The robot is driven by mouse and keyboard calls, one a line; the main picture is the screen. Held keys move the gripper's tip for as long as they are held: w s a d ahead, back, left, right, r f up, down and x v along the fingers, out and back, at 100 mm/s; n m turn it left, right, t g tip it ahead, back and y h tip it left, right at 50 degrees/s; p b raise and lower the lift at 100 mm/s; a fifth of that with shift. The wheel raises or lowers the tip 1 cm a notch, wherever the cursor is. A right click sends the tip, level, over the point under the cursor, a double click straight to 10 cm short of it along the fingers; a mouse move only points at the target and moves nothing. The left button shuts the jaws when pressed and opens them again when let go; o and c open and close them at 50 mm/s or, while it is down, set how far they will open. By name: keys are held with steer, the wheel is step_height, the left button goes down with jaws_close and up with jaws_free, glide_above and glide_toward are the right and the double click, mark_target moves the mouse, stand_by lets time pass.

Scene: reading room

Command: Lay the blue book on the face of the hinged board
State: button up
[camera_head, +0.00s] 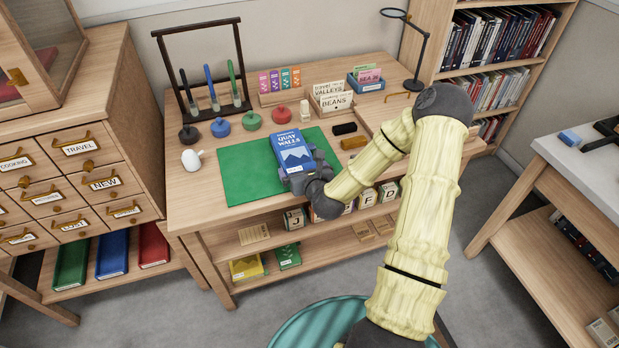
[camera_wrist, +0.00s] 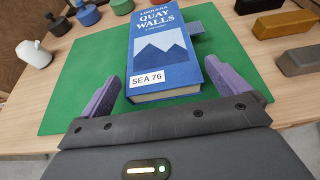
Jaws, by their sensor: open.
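The blue book (camera_head: 290,148), titled "Quay Walls", lies face up on a green mat (camera_head: 240,178) on the desk. In the wrist view the book (camera_wrist: 160,50) shows a white "SEA 76" label near its lower edge. My gripper (camera_head: 303,172) is at the book's near end. In the wrist view my gripper (camera_wrist: 163,74) is open, with one purple finger on either side of the book and gaps visible. A small blue-grey piece (camera_wrist: 196,28) shows at the book's right edge. I cannot clearly pick out the hinged board; a raised wooden panel shows at the desk's right, partly behind my arm.
Round coloured pots (camera_head: 252,121), a pen rack (camera_head: 205,75) and card boxes (camera_head: 331,97) stand behind the mat. A white object (camera_head: 191,160) stands left of it. Dark and brown blocks (camera_head: 345,128) lie to its right. A lamp (camera_head: 414,82) stands at the back right.

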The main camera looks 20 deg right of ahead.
steer(key=p+v, duration=0.1)
steer(key=v, duration=0.6)
steer(key=shift+p, duration=0.3)
steer(key=s+a+n+g+y, duration=0.1)
steer(key=s+a+n+g, duration=0.15)
steer(key=n, duration=0.75)
steer(key=s+a+n+g+y, duration=0.1)
steer(key=s+a+n+g, duration=0.2)
steer(key=n, duration=0.7)
steer(key=s+r+n+g+h, duration=0.2)
steer(key=s+r+n+g, duration=0.3)
steer(key=s+r+n, duration=0.5)
steer(key=s+n, duration=0.1)
steer(key=n, duration=0.5)
steer(key=shift+s+d+r, duration=0.25)
steer(key=shift+s, duration=0.05)
